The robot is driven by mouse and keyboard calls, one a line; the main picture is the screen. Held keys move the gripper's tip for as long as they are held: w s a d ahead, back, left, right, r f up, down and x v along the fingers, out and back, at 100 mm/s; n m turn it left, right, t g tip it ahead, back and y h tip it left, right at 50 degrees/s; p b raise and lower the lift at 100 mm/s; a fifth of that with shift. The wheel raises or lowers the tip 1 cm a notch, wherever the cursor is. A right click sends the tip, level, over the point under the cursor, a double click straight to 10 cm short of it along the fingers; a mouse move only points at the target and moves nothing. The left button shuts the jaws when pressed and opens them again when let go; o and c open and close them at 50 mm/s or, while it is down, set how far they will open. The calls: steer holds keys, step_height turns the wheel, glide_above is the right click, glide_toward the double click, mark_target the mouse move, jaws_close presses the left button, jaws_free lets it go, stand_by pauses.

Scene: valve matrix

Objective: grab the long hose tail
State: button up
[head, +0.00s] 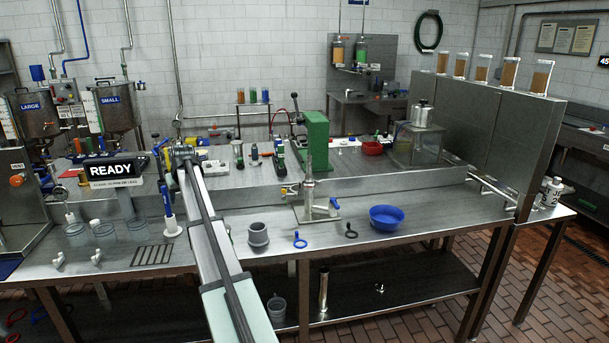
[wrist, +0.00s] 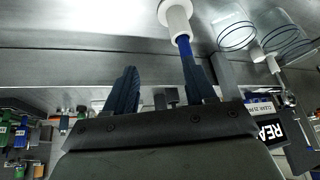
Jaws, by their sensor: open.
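I cannot tell for certain which piece is the long hose tail. A tall blue-and-white piece with a round white flange (head: 172,230) stands upright on the bench, below my gripper (head: 163,162). In the wrist view its white sleeve (wrist: 178,20) and blue stem run toward the right-hand finger. My gripper (wrist: 160,78) is open, with its two dark blue ribbed fingers well apart and nothing clearly between them. The stem overlaps the right-hand finger in the picture; whether they touch is unclear. Small white elbow fittings (head: 58,261) lie at the front left.
A READY sign (head: 110,171) stands just left of my gripper. Clear cups (head: 76,234) and a slotted black rack (head: 152,255) are on the left. A grey cup (head: 258,235), blue ring (head: 300,240) and blue bowl (head: 386,217) stand right of my arm. A raised ledge runs behind.

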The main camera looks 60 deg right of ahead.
steer(key=s+d+r+m+h, duration=0.1)
steer(key=s+d+r, duration=0.3)
steer(key=s+d, duration=0.45)
steer(key=s+d+r+m, duration=0.25)
steer(key=s+d, duration=0.35)
steer(key=d, duration=0.5)
steer(key=m+g+h, duration=0.1)
steer(key=m+h, duration=0.1)
glide_toward(310, 164)
steer(key=shift+n, duration=0.25)
steer(key=x, duration=0.7)
steer(key=shift+w+a, duration=0.1)
steer(key=shift+a, duration=0.3)
steer(key=shift+d+x, duration=0.2)
steer(key=shift+x, duration=1.2)
steer(key=shift+d+x, duration=0.15)
steer(key=shift+x, duration=1.2)
steer(key=shift+r, duration=0.1)
jaws_close()
